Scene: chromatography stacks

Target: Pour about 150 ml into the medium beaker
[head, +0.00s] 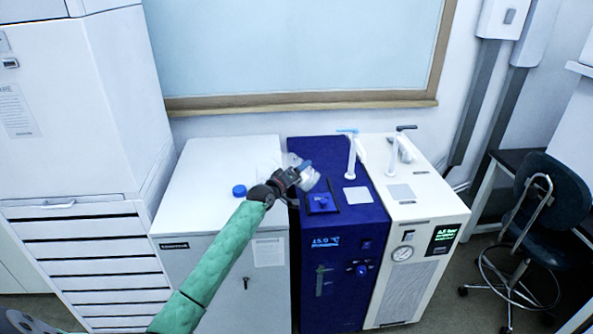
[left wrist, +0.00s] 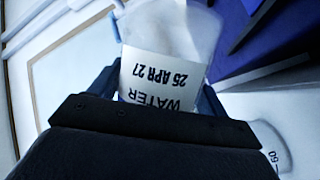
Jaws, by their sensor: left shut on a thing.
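My left gripper (head: 287,179) is shut on a clear bottle (head: 308,177) above the border of the white cabinet and the blue unit. In the left wrist view the bottle (left wrist: 165,60) sits between the fingers, with a white label reading "WATER 25 APR 27" upside down. The bottle looks tilted; its mouth and liquid level cannot be made out. A faint clear vessel (head: 268,160), perhaps a beaker, stands behind the gripper. The left wrist view shows a pale round vessel (left wrist: 270,145) marked "60" at lower right; I cannot tell which beaker it is.
A blue screw cap (head: 239,190) lies on the white cabinet (head: 205,180). The blue unit (head: 358,213) and a cream unit (head: 425,208) with taps stand to its right. A window frame (head: 300,102) is behind. A dark stool (head: 550,200) is at far right. The cabinet top's left part is clear.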

